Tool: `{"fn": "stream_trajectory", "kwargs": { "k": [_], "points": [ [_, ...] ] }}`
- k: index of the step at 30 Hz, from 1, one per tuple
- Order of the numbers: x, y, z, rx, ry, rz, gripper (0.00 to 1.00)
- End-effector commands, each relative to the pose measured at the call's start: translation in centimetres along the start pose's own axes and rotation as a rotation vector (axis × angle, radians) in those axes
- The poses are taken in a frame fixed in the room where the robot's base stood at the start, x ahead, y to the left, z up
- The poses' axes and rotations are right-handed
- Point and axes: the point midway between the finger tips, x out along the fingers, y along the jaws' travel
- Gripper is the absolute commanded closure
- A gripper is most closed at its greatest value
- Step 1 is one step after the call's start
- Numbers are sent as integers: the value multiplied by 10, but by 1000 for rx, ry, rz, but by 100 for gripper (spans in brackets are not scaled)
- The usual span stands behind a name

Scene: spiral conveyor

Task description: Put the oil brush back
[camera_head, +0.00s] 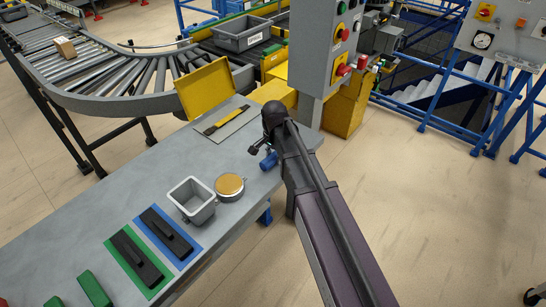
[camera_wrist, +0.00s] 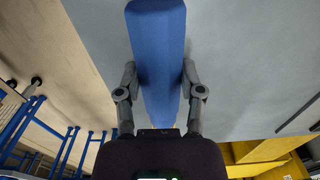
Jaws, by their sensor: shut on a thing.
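My gripper (camera_head: 261,147) is above the grey bench at its right edge, beyond the round tin. In the wrist view my gripper (camera_wrist: 159,78) is shut on a long blue faceted bar (camera_wrist: 156,45), with one finger on each side. A small part of this blue bar (camera_head: 269,160) shows below my gripper in the head view. No bristles show on it, so I cannot tell if it is the oil brush. A yellow-and-black handled tool (camera_head: 222,121) lies on a flat grey plate (camera_head: 238,123) farther along the bench.
The bench (camera_head: 130,197) also bears a square grey cup (camera_head: 184,189), a round tin (camera_head: 229,187) with an amber top, and black blocks on blue (camera_head: 191,255) and green (camera_head: 113,250) mats. A yellow panel (camera_head: 205,88) and a grey control post (camera_head: 311,75) stand beyond.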

Motion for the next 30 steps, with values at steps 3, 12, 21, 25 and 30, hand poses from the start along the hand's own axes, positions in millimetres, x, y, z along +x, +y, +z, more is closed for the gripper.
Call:
{"fn": "stream_trajectory", "kwargs": {
  "k": [3, 12, 21, 25, 30],
  "points": [
    [2, 0, 0, 0, 0, 0, 47],
    [2, 0, 0, -1, 0, 0, 16],
    [3, 0, 0, -1, 0, 0, 16],
    [2, 0, 0, -1, 0, 0, 16],
    [-8, 0, 0, -1, 0, 0, 16]
  ]
}}
